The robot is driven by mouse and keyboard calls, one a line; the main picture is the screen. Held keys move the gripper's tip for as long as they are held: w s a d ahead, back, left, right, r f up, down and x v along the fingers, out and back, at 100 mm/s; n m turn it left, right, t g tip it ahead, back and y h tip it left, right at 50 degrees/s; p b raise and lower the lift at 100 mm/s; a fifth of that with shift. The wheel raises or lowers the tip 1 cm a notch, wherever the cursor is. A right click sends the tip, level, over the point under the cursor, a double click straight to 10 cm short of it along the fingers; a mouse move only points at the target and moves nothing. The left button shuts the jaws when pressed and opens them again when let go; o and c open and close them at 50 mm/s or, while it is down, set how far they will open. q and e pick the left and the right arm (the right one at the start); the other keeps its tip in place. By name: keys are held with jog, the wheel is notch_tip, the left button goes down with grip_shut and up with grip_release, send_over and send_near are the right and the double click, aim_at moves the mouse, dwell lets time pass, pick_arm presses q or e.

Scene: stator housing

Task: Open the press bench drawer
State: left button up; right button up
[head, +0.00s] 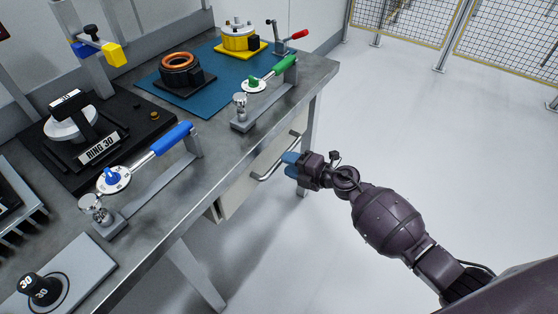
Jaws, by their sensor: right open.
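The press bench drawer (238,196) sits under the grey bench top, and its front looks flush with the bench or nearly so. Its metal bar handle (279,160) runs along the front. My right gripper (290,163) comes in from the lower right, with its blue fingertips right beside the handle's near side. It is open. I cannot tell whether the fingertips touch the bar or sit around it. My left gripper is not in view.
On the bench top (220,150) stand a blue-handled lever (170,138), a green-handled lever (284,67) and a press labelled RING 30 (98,150). A blue mat (210,98) holds a copper-wound ring (180,62) and a yellow housing (238,40). The floor right of the bench is clear.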

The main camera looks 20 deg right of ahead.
jog(key=shift+b+x, duration=0.3)
jog(key=shift+x, duration=1.55)
grip_shut()
